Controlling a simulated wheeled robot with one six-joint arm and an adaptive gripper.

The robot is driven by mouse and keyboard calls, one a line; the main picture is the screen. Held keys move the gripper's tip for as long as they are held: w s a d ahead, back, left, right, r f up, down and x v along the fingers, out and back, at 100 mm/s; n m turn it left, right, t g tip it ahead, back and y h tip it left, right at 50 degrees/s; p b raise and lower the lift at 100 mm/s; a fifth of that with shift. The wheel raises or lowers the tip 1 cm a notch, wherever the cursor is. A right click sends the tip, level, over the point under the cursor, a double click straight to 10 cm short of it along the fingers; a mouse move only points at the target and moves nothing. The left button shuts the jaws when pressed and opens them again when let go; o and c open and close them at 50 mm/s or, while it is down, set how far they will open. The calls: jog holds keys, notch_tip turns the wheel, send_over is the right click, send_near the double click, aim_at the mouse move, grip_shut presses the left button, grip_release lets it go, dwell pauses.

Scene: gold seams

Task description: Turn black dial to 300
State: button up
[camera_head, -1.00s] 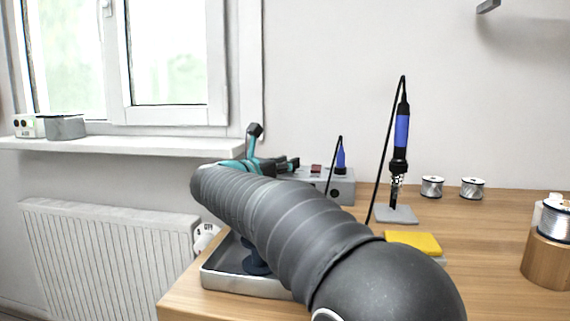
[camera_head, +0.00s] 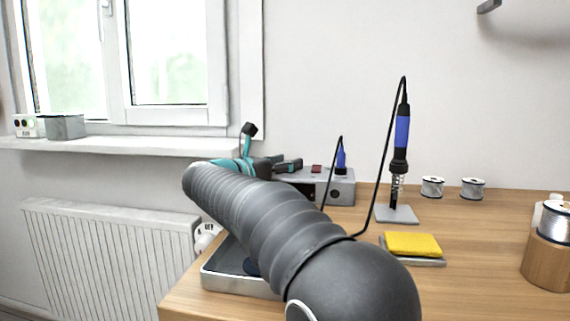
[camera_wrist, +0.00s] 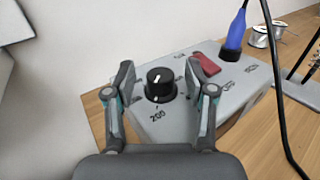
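The black dial (camera_wrist: 160,85) stands on top of the grey soldering station (camera_wrist: 235,85) in the wrist view. It has a white pointer line, and a "200" mark is printed on the near side of it. My gripper (camera_wrist: 158,82) is open, with one finger on each side of the dial and gaps showing between. In the head view the station (camera_head: 343,187) is at the back of the table and my gripper (camera_head: 275,163) is beside its left part. My arm and gripper hide the dial there.
A red switch (camera_wrist: 206,64) and a blue plug with a black cable (camera_wrist: 235,35) are right of the dial. A soldering iron (camera_head: 401,140) stands upright on its stand. A yellow sponge (camera_head: 412,244), solder spools (camera_head: 472,188) and a tray (camera_head: 225,279) are on the table.

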jog(key=shift+s+a, duration=0.1)
jog(key=v, duration=1.1)
jog(key=shift+s+a, duration=0.25)
jog(key=shift+a, duration=0.05)
jog(key=shift+s, duration=0.1)
